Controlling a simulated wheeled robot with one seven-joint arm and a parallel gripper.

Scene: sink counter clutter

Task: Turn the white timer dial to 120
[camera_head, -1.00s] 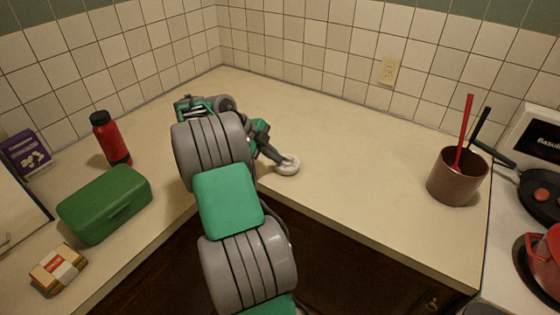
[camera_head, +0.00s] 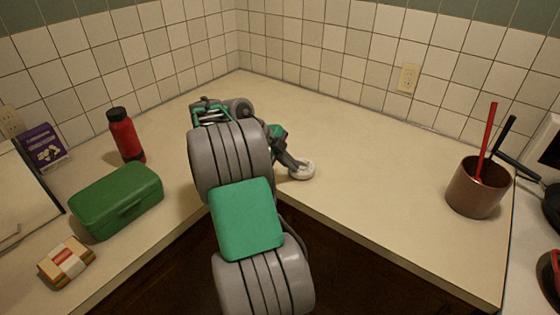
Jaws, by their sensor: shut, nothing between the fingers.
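The white timer dial (camera_head: 304,172) is a small round disc lying on the counter near its front edge, right of my arm. My gripper (camera_head: 296,167) reaches down from the left, with its fingertips at the dial's upper left side. The fingers look shut, with nothing between them. They appear to touch or hover just over the dial; I cannot tell which. The dial's marks are too small to read, and part of it is hidden by the fingers.
On the left are a green box (camera_head: 118,199), a red bottle (camera_head: 126,136), a sandwich (camera_head: 66,262) and a purple box (camera_head: 42,147). A brown pot (camera_head: 476,189) with utensils stands at the right by the stove. The counter (camera_head: 390,170) between the dial and pot is clear.

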